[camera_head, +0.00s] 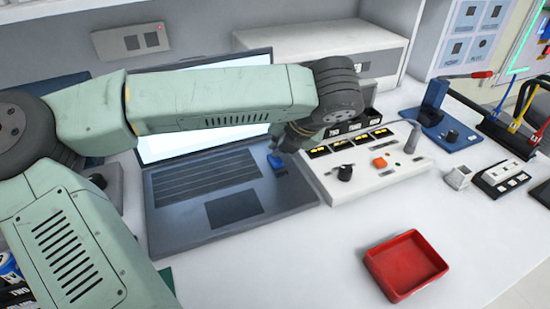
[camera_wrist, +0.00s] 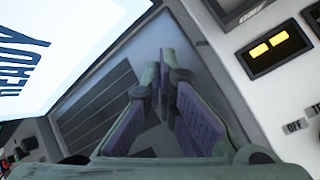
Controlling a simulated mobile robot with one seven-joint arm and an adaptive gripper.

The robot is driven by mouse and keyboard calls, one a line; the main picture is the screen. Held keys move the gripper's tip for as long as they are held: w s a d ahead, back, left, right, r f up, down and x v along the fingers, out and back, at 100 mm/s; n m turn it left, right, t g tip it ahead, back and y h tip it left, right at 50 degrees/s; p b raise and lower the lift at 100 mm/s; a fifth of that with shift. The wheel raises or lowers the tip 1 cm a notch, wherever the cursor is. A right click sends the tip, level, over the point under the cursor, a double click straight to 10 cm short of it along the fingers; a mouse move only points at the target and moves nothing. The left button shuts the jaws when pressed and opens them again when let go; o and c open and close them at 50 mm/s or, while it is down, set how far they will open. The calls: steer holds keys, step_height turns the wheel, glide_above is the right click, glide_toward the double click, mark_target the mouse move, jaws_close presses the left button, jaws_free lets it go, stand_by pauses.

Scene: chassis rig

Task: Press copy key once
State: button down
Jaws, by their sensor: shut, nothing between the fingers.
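A dark grey laptop (camera_head: 205,197) lies open on the white bench, its keyboard facing up. A small blue key (camera_head: 275,161) stands out at the right of its keyboard; I cannot read a label on it. My gripper (camera_head: 282,148) is shut and empty, pointing down just above the blue key. I cannot tell whether it touches the key. In the wrist view my fingers (camera_wrist: 172,78) are together over the laptop deck (camera_wrist: 205,68), and the blue key does not show there. The lit laptop screen (camera_wrist: 45,40) reads READY.
A white control box (camera_head: 375,172) with yellow lights, an orange button and a dark knob stands close to my gripper's right. A red tray (camera_head: 435,270) lies at front right. A blue-based lever fixture (camera_head: 447,135) stands farther right. The front bench is mostly clear.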

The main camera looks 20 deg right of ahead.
steer(key=shift+f+b, duration=0.5)
steer(key=shift+b, duration=0.3)
stand_by(0.5)
steer(key=shift+r, duration=0.1)
stand_by(0.3)
steer(key=shift+r, duration=0.8)
steer(key=shift+r+p, duration=0.9)
steer(key=shift+r, duration=1.6)
